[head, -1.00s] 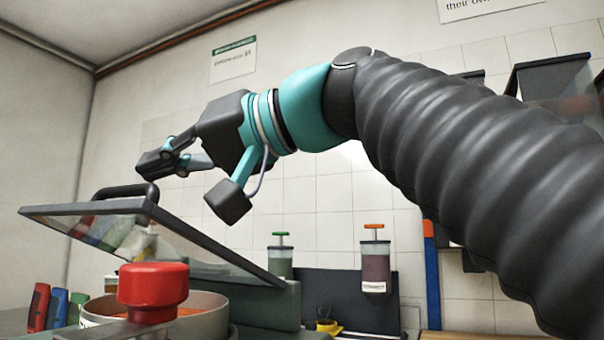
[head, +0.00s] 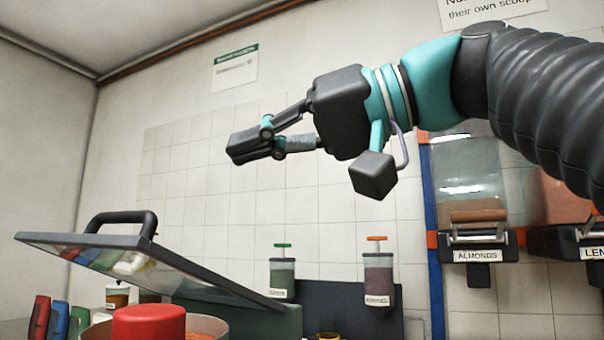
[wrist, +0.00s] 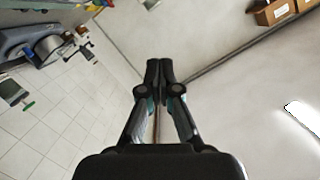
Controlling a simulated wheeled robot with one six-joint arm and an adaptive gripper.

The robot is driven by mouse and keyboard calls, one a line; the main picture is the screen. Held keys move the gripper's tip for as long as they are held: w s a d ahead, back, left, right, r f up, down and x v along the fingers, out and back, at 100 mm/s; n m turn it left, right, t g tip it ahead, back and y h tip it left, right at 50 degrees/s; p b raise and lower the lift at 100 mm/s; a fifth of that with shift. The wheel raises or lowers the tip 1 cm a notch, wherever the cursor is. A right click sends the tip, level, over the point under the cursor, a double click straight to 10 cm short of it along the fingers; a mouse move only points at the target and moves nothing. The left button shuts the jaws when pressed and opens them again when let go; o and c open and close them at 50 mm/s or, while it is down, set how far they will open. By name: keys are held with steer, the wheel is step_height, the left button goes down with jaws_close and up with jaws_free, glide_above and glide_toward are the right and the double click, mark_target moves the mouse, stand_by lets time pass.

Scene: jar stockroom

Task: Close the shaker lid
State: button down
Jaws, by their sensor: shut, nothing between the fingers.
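The shaker lid (head: 150,262) is a clear panel in a dark frame with a black handle (head: 122,220) on top. It stands tilted open at the lower left of the head view, its left end raised and its right end low at the dark green body (head: 245,313). My gripper (head: 243,147) is in the air above and to the right of the handle, apart from it. Its fingers are shut with nothing between them. In the wrist view the closed fingertips (wrist: 159,68) show against floor and wall. The lower part of the shaker is cut off by the picture edge.
An almonds dispenser (head: 472,190) hangs on the right wall.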

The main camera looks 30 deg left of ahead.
steer(key=s+a+f, duration=0.1)
steer(key=a, duration=0.2)
steer(key=s+a+f+b, duration=0.1)
steer(key=a+f, duration=0.1)
steer(key=a, duration=0.1)
steer(key=s+a+f+b, duration=0.1)
steer(key=a, duration=0.2)
steer(key=shift+a+f, duration=0.35)
steer(key=shift+a, duration=0.05)
steer(key=shift+s+f, duration=0.2)
steer(key=shift+f, duration=0.15)
